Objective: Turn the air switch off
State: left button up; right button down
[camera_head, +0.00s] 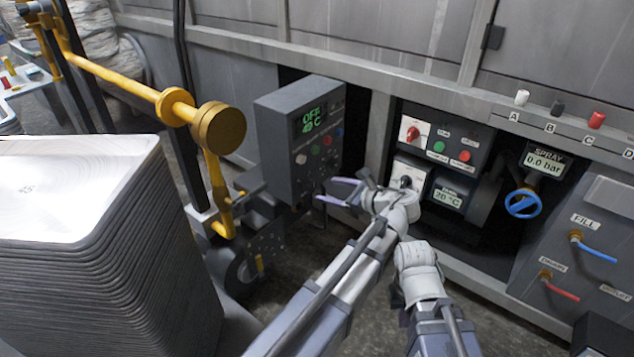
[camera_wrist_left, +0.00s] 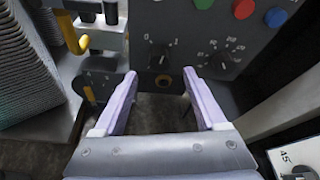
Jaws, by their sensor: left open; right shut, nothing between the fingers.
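A grey control box (camera_head: 300,135) shows a green display reading OFF and 40 C above coloured buttons. In the left wrist view its front has a black knob (camera_wrist_left: 157,62) marked 0 and 1, and a numbered dial knob (camera_wrist_left: 217,62). No label reading "air" is legible, so I cannot tell which switch it is. My left gripper (camera_head: 330,192) is open and empty, just below and in front of the box. In the left wrist view its lavender fingers (camera_wrist_left: 160,95) are apart below the 0/1 knob. My right wrist shows beside the left forearm; its fingers are hidden.
A panel with a red rotary switch (camera_head: 412,133) and a white panel (camera_head: 411,171) with a black knob stand right of the box. A blue valve wheel (camera_head: 523,203) is further right. A yellow arm (camera_head: 130,85) and a stack of pans (camera_head: 90,270) stand left.

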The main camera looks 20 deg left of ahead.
aim_at(313, 186)
pick_arm(q)
jog(key=w+a+m, duration=0.1)
jog(key=w+a+f+g+b, duration=0.1)
jog(key=a, duration=0.1)
jog(key=a+f+m+b, duration=0.1)
jog(key=a, duration=0.1)
jog(key=shift+w+a+f+m+g, duration=0.1)
jog(key=shift+w+m+g, duration=0.2)
jog(key=shift+w, duration=0.1)
jog(key=shift+w+a+f, duration=0.1)
jog(key=shift+w+a, duration=0.1)
jog(key=shift+a, duration=0.35)
pick_arm(e)
jog(key=shift+f, duration=0.8)
pick_arm(q)
jog(key=shift+c, duration=0.2)
grip_shut()
